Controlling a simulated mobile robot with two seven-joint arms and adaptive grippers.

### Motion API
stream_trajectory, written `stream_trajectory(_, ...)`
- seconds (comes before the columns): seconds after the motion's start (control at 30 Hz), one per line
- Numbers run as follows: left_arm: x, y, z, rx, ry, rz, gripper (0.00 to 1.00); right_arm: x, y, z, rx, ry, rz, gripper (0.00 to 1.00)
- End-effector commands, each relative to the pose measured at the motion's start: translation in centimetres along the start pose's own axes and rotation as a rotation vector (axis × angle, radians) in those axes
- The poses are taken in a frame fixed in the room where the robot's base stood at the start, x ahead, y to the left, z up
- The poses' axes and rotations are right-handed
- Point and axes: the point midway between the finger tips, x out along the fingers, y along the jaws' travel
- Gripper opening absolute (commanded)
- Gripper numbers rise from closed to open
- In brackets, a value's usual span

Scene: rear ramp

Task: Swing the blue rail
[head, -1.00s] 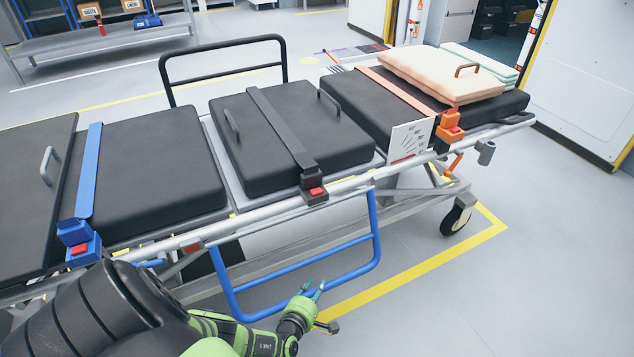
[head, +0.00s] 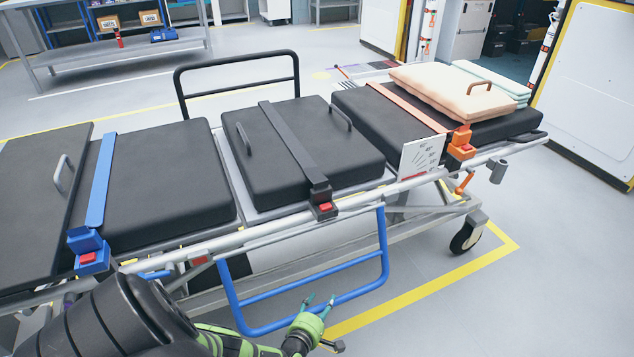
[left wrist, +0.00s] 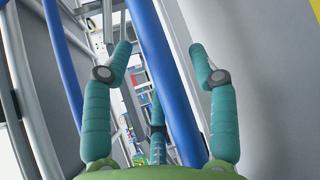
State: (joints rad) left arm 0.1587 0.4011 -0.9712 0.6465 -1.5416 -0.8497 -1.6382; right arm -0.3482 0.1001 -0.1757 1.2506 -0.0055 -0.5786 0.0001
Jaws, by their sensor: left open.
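The blue rail (head: 312,303) hangs down along the near side of the stretcher, below its side frame. My left gripper (head: 320,303) is at the rail's lower bar, toward its right part. In the left wrist view the blue rail (left wrist: 165,80) runs between the open fingers of the left gripper (left wrist: 160,65). The fingers stand apart on both sides of it, and I cannot tell whether any finger touches it. My right gripper is not in view.
The stretcher (head: 250,232) carries black pads with blue, black and orange straps. An angle plate (head: 421,155) is fixed to its near side. A black rail (head: 237,58) stands on the far side. A caster (head: 466,237) is at right. Floor is clear at lower right.

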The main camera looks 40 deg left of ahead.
Motion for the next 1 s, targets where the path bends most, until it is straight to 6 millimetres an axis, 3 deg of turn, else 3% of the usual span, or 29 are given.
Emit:
stream_trajectory(0.27,-2.3,0.0,-0.1,-0.002,0.000,-0.002,0.59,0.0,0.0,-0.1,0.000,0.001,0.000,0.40)
stream_trajectory(0.73,-10.3,-0.1,-0.1,0.000,0.000,-0.004,0.59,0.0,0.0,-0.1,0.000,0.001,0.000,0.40)
stream_trajectory(1.0,-11.9,0.0,0.0,0.001,-0.001,-0.002,0.59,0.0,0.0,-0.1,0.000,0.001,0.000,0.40)
